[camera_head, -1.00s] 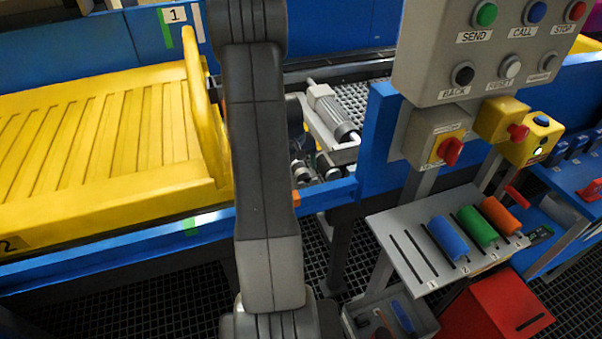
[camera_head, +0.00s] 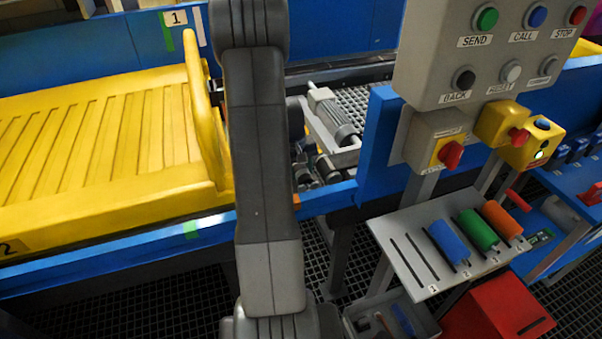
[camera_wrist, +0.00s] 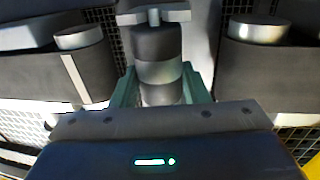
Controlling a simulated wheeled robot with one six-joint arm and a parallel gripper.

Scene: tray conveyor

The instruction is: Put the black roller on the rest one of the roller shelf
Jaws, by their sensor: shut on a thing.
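In the wrist view my gripper (camera_wrist: 160,90) has its two green fingers on either side of a dark, near-black roller (camera_wrist: 157,43) with a lighter grey band, and is shut on it. A pale metal bracket lies at the roller's far end, and I cannot tell whether they touch. In the head view my arm hides the gripper and this roller. The roller shelf (camera_head: 398,262) is a grey sloped plate at the lower right. Its rest one, a slot at the left end, is empty. Blue (camera_head: 449,241), green (camera_head: 478,230) and orange (camera_head: 503,219) rollers sit on its other rests.
A yellow tray (camera_head: 100,203) lies on the blue conveyor at left. The conveyor gap beside my arm shows metal rollers (camera_head: 340,125).

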